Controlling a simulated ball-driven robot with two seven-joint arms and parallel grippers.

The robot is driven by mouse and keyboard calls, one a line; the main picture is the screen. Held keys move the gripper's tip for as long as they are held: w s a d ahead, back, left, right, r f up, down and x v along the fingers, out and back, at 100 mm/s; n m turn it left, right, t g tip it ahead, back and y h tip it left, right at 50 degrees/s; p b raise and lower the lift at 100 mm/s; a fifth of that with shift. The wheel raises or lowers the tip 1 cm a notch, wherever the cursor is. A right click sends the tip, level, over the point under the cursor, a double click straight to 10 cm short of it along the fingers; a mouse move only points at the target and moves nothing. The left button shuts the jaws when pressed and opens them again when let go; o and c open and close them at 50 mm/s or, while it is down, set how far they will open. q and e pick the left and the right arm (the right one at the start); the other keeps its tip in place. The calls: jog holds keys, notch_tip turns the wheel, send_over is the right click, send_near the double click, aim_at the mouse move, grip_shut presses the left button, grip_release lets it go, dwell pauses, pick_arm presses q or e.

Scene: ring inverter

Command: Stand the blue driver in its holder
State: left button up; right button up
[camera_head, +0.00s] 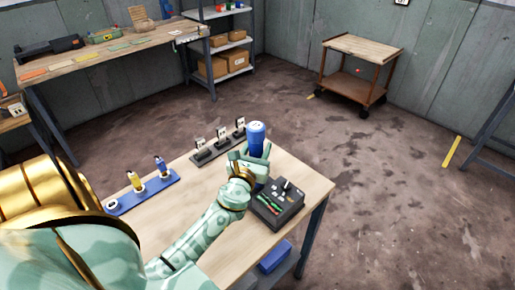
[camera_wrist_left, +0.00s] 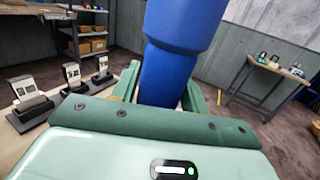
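The blue driver (camera_head: 256,134) is upright in my left gripper (camera_head: 254,163), with its thick blue handle standing above the fingers. In the left wrist view the blue handle (camera_wrist_left: 180,45) fills the space between the two green fingers (camera_wrist_left: 160,95). Its lower end is hidden by the hand. The holder, a blue rail (camera_head: 122,208), lies on the workbench to the left of the gripper. It carries a yellow-handled tool (camera_head: 135,181), a smaller dark blue one (camera_head: 161,165) and an empty-looking round socket (camera_head: 112,204) at its left end. My right gripper is not in view.
A black box with a lever (camera_head: 280,207) sits just right of and below the gripper. A dark rail with several upright cards (camera_head: 218,150) stands behind-left of it. Bare wooden benchtop (camera_head: 185,217) lies between the blue rail and my forearm.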

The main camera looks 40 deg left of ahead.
pick_arm(q)
jog(key=shift+o, duration=1.3)
jog(key=shift+f, duration=0.15)
jog(key=shift+s+d, duration=0.1)
jog(key=shift+s, duration=0.15)
jog(key=r+b+v, duration=0.1)
jog(key=b+v, duration=0.2)
jog(key=v, duration=1.2)
jog(key=shift+s+f, duration=0.25)
jog(key=shift+s, duration=0.1)
jog(key=shift+d, duration=0.1)
